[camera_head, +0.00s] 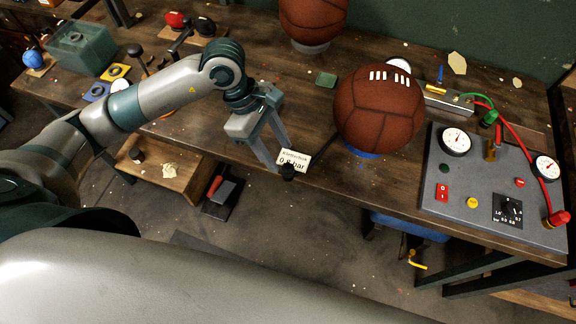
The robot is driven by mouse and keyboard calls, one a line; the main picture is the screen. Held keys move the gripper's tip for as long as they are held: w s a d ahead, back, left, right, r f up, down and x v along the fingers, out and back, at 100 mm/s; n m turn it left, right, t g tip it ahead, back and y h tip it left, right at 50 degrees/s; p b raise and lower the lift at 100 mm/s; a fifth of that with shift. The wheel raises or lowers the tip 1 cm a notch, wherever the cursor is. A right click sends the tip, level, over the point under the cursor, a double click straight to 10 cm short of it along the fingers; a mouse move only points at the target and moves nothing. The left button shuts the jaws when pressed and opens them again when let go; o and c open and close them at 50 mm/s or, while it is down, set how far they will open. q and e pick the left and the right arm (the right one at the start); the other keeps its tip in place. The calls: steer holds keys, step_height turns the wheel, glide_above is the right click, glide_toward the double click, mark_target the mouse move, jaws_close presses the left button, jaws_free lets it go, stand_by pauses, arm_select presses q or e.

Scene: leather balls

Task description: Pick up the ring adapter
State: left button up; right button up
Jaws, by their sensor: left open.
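My left gripper (280,158) is open, its two fingers pointing down near the front edge of the wooden bench. A small black piece (289,173) sits just beyond the fingertips, at the lower edge of a white card (295,160) reading "0.8 bar". No hold on it shows. I cannot tell for sure whether this black piece is the ring adapter. At the left of the bench lie a yellow plate (115,72) and a blue plate (97,92), each with a small round part on it. My right gripper is not in view.
A brown leather ball (379,112) rests on a blue ring stand right of my gripper; another ball (313,20) stands behind. A grey gauge panel (480,190) with red and green hoses fills the bench's right. A translucent green box (80,48) is at the far left.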

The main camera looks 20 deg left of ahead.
mark_target(286, 165)
arm_select(q)
steer(key=shift+d+f, duration=0.1)
steer(key=shift+f, duration=0.2)
steer(key=shift+d+f+p, duration=0.2)
steer(key=shift+f+p, duration=0.25)
steer(key=shift+p, duration=0.2)
steer(key=p+x, duration=0.2)
steer(key=x, duration=0.1)
steer(key=shift+f, duration=0.3)
steer(key=shift+d+f, duration=0.1)
steer(key=shift+f, duration=0.2)
jaws_close()
